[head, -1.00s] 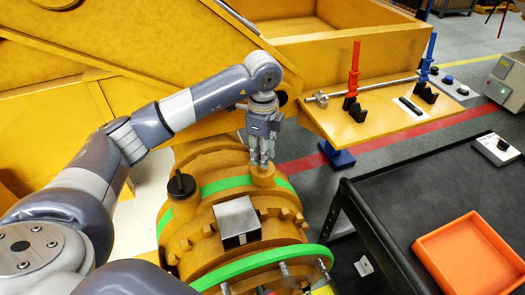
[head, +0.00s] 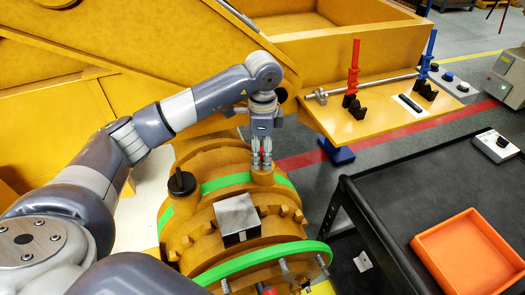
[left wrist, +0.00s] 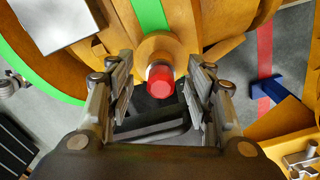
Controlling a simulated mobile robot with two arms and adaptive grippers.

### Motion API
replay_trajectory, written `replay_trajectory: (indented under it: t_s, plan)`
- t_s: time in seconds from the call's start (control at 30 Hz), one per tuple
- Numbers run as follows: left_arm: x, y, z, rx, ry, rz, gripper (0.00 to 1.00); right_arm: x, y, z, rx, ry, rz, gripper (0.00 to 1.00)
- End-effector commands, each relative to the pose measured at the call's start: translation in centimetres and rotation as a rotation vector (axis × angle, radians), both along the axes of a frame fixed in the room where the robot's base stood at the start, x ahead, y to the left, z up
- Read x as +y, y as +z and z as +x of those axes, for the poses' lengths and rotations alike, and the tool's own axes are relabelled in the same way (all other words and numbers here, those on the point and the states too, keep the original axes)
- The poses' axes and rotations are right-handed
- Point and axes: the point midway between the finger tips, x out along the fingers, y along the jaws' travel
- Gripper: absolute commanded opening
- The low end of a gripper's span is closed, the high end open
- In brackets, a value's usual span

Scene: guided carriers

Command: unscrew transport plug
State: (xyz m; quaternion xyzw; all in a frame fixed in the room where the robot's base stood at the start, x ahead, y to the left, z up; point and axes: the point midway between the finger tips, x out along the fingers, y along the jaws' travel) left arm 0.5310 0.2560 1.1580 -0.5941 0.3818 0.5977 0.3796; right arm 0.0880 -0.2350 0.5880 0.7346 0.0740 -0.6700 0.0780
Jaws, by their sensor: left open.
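A red plug (left wrist: 160,82) stands in a yellow round boss (left wrist: 158,46) on top of the yellow axle housing. In the left wrist view it lies between my left gripper's two fingers, with a gap on each side. In the head view my left gripper (head: 261,162) points down over that boss (head: 262,176), open, with a bit of red showing between its fingers. I cannot tell how deep the plug's thread sits. My right gripper is not in view.
A black plug (head: 181,184) stands on the housing to the left. A metal block (head: 238,220) and green bands are on the housing. An orange tray (head: 470,250) lies on the black cart (head: 400,185) at right. A yellow shelf (head: 345,122) carries a rod on stands.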

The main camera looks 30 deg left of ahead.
Motion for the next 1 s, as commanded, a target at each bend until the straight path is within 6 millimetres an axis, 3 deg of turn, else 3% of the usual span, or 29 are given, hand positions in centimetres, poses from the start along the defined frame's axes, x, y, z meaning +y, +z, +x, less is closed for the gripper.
replay_trajectory:
  t_s: [0.23, 0.57, 0.8, 1.0]
  plan:
    - [0.0, 2.3, 0.2, -0.006, 0.0, -0.002, 0.48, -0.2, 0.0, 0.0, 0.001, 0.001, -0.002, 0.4]
    - [0.0, 9.5, 0.2, -0.005, 0.0, 0.0, 0.48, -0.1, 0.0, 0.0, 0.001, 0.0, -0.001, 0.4]
    - [0.0, 11.5, 0.2, -0.001, 0.0, 0.002, 0.48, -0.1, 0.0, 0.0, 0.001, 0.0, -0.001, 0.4]
    - [0.0, 11.9, 0.1, 0.001, 0.0, 0.0, 0.48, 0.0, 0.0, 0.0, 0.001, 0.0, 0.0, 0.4]
